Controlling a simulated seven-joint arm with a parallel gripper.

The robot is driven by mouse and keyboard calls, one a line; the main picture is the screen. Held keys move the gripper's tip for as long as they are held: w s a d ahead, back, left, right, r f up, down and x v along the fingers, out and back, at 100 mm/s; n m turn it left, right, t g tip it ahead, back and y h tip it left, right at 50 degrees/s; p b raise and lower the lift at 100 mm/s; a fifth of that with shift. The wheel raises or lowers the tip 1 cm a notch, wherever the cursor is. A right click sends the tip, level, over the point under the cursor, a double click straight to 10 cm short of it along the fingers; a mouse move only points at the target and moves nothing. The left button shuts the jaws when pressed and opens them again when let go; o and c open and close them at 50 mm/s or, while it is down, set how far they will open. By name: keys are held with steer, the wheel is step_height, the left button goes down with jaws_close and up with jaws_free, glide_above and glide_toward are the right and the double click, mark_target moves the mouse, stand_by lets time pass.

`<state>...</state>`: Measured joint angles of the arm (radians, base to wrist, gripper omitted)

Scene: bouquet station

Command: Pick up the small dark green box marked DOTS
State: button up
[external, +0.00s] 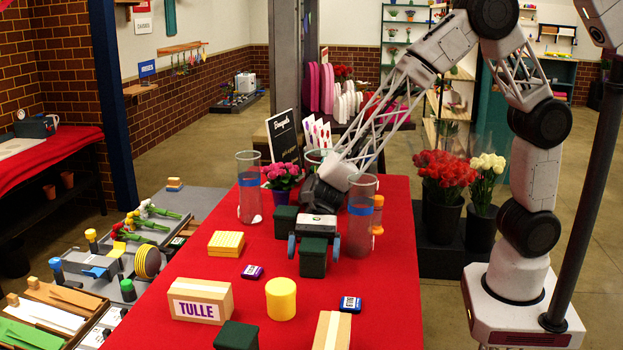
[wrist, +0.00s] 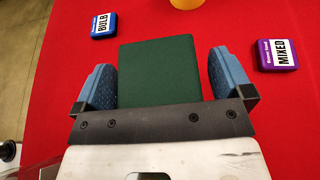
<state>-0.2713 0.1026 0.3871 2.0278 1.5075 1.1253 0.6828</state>
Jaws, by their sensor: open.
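Three small dark green boxes stand on the red table. One box (external: 313,260) is under and between the fingers of my gripper (external: 314,247); a second (external: 286,221) is just behind it, and a third (external: 238,336) is at the front edge of the picture. No DOTS marking is readable on any of them. In the wrist view, the plain top of a green box (wrist: 158,68) fills the space between the blue finger pads of my open gripper (wrist: 162,84). A red gap shows at the right pad; the box edge appears close to the left pad.
Near the fingers lie a purple MIXED box (external: 252,271) and a blue BULB box (external: 350,304). Clear cylinders stand left (external: 249,188) and right (external: 361,215) of my gripper. Yellow blocks (external: 227,243), a TULLE box (external: 200,301) and a yellow cylinder (external: 281,299) stand forward.

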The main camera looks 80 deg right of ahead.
mark_target(314, 244)
stand_by(0.4)
steer(key=c, duration=1)
steer(key=shift+c, duration=0.2)
steer(key=shift+r, duration=0.2)
step_height(314, 244, up, 10)
steer(key=shift+f, duration=0.15)
